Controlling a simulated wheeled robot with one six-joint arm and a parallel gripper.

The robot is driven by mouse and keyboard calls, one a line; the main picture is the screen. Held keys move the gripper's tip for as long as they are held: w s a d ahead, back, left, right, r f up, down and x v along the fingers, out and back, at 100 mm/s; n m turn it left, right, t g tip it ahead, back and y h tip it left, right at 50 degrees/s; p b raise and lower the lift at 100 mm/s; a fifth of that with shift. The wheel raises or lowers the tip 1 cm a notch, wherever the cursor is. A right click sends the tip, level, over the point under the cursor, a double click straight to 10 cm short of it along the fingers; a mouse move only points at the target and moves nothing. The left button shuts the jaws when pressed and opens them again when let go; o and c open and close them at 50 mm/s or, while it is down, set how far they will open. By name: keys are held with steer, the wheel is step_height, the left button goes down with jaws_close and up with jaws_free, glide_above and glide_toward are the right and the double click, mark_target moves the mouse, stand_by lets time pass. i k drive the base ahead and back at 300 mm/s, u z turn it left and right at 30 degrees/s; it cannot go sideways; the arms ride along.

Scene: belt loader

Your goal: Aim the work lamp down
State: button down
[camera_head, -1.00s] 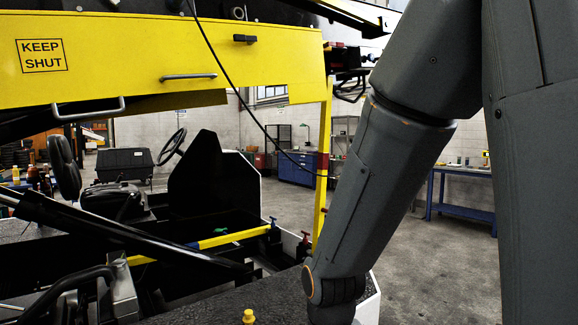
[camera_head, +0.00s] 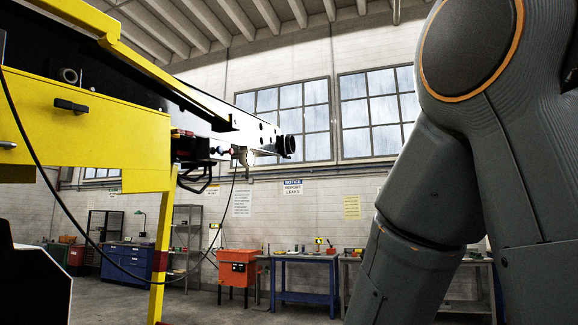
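A small round pale fitting (camera_head: 247,158), which may be the work lamp, sits under the far end of the raised conveyor boom (camera_head: 205,98). Its aim is too small to tell. A thin black cable (camera_head: 118,268) hangs in a long loop from near this fitting to the left edge. My arm fills the right side, with its lower part cut off by the bottom edge. My gripper is out of view.

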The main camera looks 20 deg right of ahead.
mark_target(247, 159)
steer(key=z, duration=0.15)
steer(key=i, duration=0.25)
steer(key=z, duration=0.95)
steer(key=i, duration=3)
steer(key=u, duration=0.55)
